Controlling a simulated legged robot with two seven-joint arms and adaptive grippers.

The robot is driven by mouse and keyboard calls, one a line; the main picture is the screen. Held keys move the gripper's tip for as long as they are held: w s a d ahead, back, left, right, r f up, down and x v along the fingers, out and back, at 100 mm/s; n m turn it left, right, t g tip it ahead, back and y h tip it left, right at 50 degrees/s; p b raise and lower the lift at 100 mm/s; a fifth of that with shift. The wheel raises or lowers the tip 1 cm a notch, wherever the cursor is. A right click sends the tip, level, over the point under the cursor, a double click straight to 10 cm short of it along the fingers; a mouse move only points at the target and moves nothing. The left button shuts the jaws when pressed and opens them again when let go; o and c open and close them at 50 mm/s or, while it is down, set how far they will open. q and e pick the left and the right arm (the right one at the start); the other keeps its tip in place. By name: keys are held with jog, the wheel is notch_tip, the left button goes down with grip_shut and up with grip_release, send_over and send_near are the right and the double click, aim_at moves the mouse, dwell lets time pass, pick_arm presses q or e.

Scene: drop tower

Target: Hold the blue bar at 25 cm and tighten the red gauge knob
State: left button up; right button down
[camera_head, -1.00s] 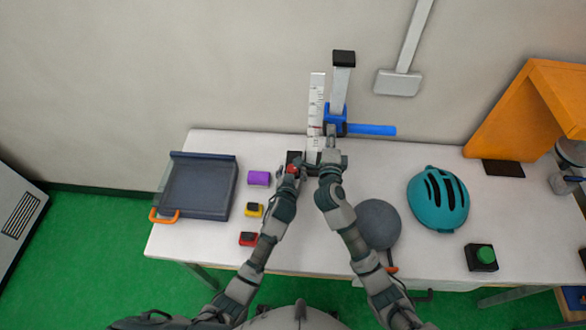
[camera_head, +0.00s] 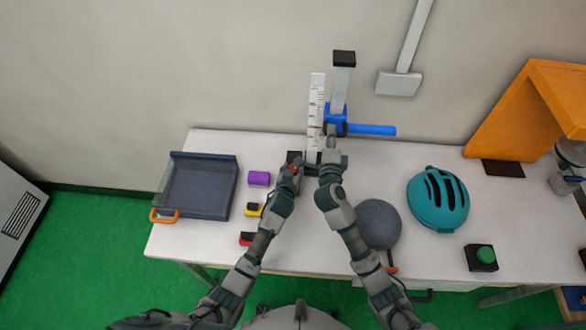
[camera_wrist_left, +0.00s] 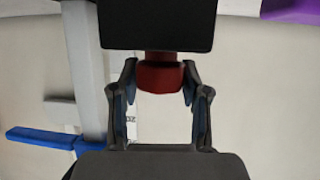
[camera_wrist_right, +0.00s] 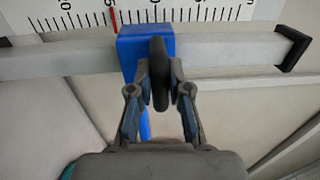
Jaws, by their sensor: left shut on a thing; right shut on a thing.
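The blue bar (camera_head: 372,130) sticks out to the right from a blue slider block (camera_wrist_right: 140,42) on the grey upright post (camera_head: 341,88). In the right wrist view, the block sits at the red mark on the white ruler (camera_wrist_right: 190,12); the full number there is hard to read. My right gripper (camera_wrist_right: 160,90) is shut on the dark disc-shaped handle (camera_wrist_right: 159,65) in front of the block. The red gauge knob (camera_wrist_left: 160,77) sits under a black block (camera_wrist_left: 157,22) in the left wrist view. My left gripper (camera_wrist_left: 160,85) is shut on this knob, its fingers on either side.
A grey tray (camera_head: 196,190) with an orange handle, a purple block (camera_head: 259,178) and yellow and red blocks lie left. A grey disc (camera_head: 378,224), teal helmet (camera_head: 438,199), green button (camera_head: 486,254) and orange frame (camera_head: 525,110) stand right.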

pick_arm(q)
jog(key=m+h, duration=0.3)
jog(key=shift+g, duration=0.4)
pick_arm(e)
jog(key=shift+a+r, duration=0.15)
pick_arm(q)
jog(key=shift+d+m+g+h, duration=0.1)
jog(key=shift+m+g+h, duration=0.3)
jog(key=shift+m+h, duration=0.5)
jog(key=o, duration=1.1)
jog(key=shift+d, duration=0.1)
jog(key=shift+o, duration=0.2)
